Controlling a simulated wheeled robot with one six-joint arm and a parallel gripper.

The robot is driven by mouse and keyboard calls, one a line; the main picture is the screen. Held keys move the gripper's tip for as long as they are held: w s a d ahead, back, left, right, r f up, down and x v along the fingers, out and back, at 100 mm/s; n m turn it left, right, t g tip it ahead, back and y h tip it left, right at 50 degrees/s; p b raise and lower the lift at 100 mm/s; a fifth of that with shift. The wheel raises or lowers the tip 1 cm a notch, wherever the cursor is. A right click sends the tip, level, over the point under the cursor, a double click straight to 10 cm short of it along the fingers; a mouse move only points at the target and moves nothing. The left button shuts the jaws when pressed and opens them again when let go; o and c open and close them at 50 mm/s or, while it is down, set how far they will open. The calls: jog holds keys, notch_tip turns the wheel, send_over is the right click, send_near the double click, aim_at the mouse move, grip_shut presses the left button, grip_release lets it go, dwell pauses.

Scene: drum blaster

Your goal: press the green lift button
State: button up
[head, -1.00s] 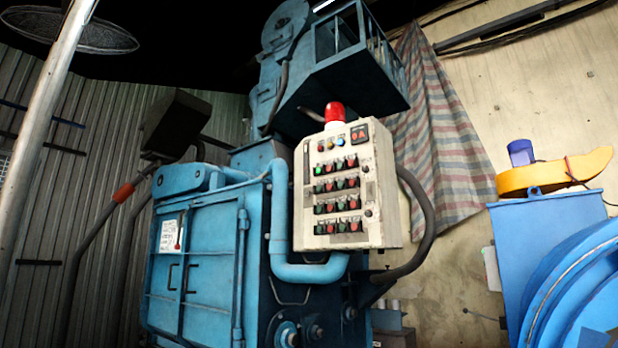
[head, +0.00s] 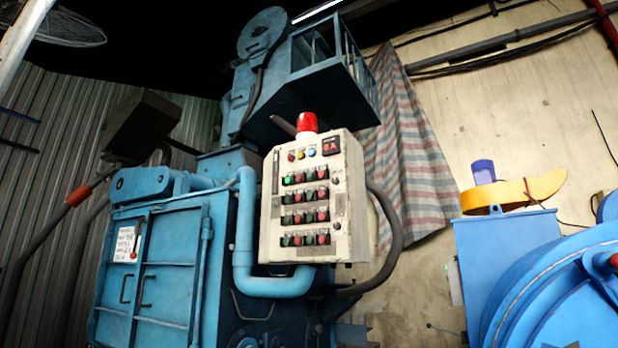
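A cream control panel (head: 262,215) stands at the middle of the head view, mounted on a blue machine. It carries rows of green and red buttons. One green button (head: 289,180) at the left end of the top row of paired buttons glows brighter than the others. I cannot read the labels, so I cannot tell from them which button is the lift button. A red beacon (head: 307,122) sits on top of the panel. My gripper is not in view, and nothing touches the panel.
The blue drum blaster (head: 155,265) fills the lower left, with a light blue pipe (head: 245,230) beside the panel. A black hose (head: 392,240) bends out at the panel's right. A blue rounded machine (head: 545,290) stands at the right. A striped cloth (head: 405,150) hangs on the wall.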

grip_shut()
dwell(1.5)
